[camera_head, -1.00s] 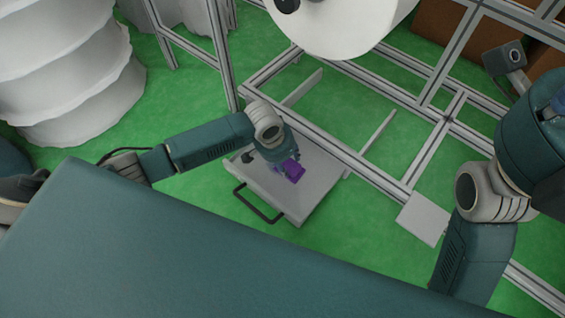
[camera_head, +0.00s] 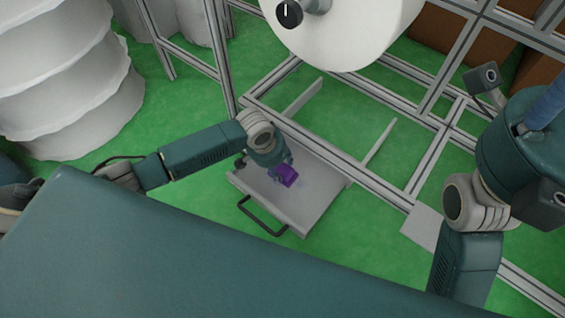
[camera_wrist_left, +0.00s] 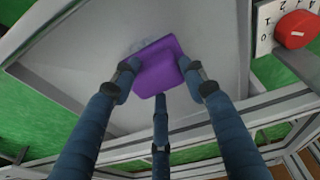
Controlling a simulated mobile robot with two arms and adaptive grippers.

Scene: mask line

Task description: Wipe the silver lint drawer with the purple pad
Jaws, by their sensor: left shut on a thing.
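The silver lint drawer (camera_head: 322,190) is pulled out low above the green floor, with a black handle (camera_head: 262,215) on its front. My left gripper (camera_head: 283,170) is shut on the purple pad (camera_head: 288,177), over the drawer's flat top. In the left wrist view the fingers (camera_wrist_left: 158,80) close around the pad (camera_wrist_left: 155,62), which lies flat against or just above the drawer surface (camera_wrist_left: 90,60); I cannot tell if it touches. A faint bluish smudge (camera_wrist_left: 145,43) shows beside the pad. My right arm shows at the right, but its gripper is out of view.
Aluminium frame rails (camera_head: 350,150) run behind and beside the drawer. A large white roll (camera_head: 345,30) hangs above the frame. A red knob (camera_wrist_left: 295,29) on a numbered plate shows in the left wrist view. White stacked rolls (camera_head: 65,80) stand at left.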

